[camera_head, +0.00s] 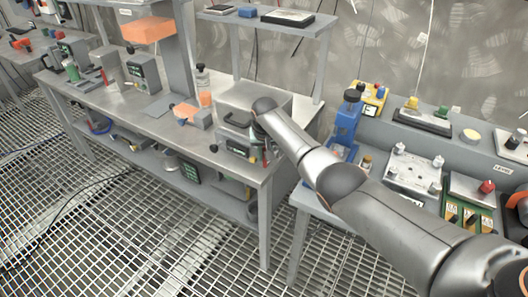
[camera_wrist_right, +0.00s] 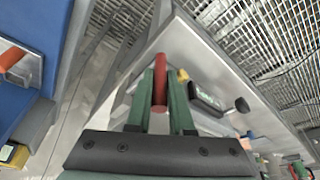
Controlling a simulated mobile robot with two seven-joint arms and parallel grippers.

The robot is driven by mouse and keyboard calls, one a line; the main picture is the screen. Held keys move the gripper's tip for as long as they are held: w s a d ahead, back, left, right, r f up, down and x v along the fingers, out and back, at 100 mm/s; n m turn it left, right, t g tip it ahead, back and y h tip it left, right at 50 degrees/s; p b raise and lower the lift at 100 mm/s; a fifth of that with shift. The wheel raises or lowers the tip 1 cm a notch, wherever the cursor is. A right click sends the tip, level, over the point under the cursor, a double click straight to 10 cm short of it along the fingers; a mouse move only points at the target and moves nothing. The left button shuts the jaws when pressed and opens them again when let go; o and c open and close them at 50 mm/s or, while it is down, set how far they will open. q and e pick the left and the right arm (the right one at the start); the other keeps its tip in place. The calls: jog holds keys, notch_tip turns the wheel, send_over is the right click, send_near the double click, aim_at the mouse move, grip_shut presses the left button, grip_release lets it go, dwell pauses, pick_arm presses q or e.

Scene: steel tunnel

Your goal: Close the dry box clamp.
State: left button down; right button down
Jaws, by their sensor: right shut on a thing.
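The dry box appears to be the grey metal box (camera_head: 232,98) with a dark front handle, at the right end of the long workbench in the head view. My right arm reaches over its right side, and my right gripper (camera_head: 264,150) is small and partly hidden at its front right. In the right wrist view, the green fingers of my right gripper (camera_wrist_right: 162,88) are shut on a red clamp handle (camera_wrist_right: 160,68), which stands between them. The rest of the clamp is mostly hidden by the fingers. My left gripper is not in view.
The grey workbench (camera_head: 163,122) carries several instruments, with an orange block (camera_head: 184,111) left of the box. A raised shelf (camera_head: 262,22) stands behind it. A second bench on the right holds a blue device (camera_head: 345,125) and fixtures. Grating floor lies in front.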

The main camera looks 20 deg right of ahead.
jog(key=c, duration=0.8)
grip_release()
jog(key=shift+r+p, duration=0.3)
jog(key=shift+r, duration=0.2)
jog(key=p+v, duration=0.1)
jog(key=v, duration=1)
jog(key=shift+s+r, duration=0.2)
jog(key=shift+a, duration=0.2)
